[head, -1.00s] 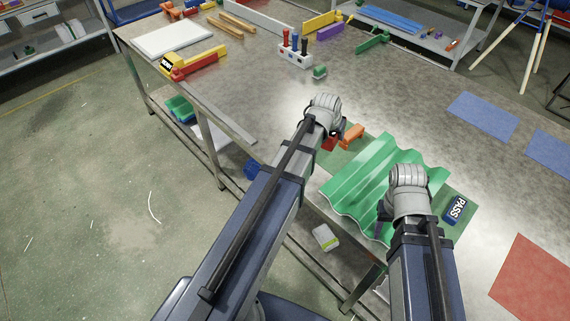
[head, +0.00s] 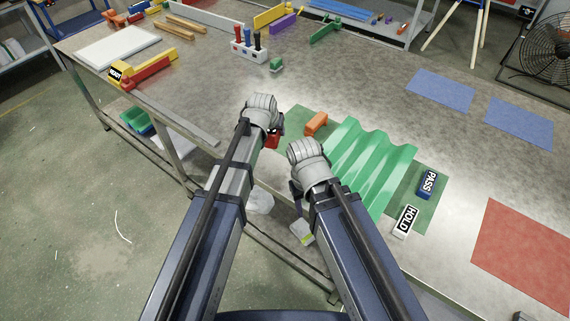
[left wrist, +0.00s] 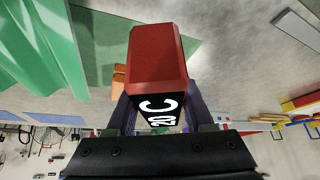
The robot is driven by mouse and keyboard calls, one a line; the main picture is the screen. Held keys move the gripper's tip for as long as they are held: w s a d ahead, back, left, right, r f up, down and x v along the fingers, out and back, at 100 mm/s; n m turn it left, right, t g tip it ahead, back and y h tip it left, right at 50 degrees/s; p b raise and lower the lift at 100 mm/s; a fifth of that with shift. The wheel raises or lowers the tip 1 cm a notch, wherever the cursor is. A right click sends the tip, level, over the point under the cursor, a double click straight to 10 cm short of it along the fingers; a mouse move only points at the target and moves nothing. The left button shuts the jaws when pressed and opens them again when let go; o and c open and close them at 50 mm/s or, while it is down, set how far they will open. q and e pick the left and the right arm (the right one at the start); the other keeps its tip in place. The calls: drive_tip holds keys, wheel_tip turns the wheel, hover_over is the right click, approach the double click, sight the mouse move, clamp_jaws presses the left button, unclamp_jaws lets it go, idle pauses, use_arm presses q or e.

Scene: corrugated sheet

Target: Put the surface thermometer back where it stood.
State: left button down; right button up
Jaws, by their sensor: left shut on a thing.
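The surface thermometer is a red block with a black face reading "20 C" (left wrist: 155,60). My left gripper (left wrist: 160,118) is shut on it. In the head view the thermometer (head: 272,141) shows partly below my left wrist, left of the orange block (head: 316,123). The green corrugated sheet (head: 372,160) lies to the right on a darker green mat (head: 432,208). My right gripper (head: 297,200) is beside the sheet's left side near the table's front edge. Its fingers are mostly hidden behind the wrist, so its opening does not show.
Blue mats (head: 440,90) and a red mat (head: 525,250) lie farther right. A small green block (head: 276,64) and a tool holder (head: 248,48) stand behind my left gripper. Bare tabletop lies between.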

use_arm(q)
hover_over(287, 160)
drive_tip(key=f, duration=0.1)
drive_tip(key=shift+m, duration=0.3)
wheel_tip(287, 160, down, 10)
drive_tip(key=b, duration=1)
drive_tip(key=shift+w, duration=0.1)
drive_tip(key=shift+b, duration=0.3)
drive_tip(key=shift+f, duration=0.2)
drive_tip(key=shift+c, duration=1.4)
unclamp_jaws()
drive_tip(key=shift+r, duration=0.1)
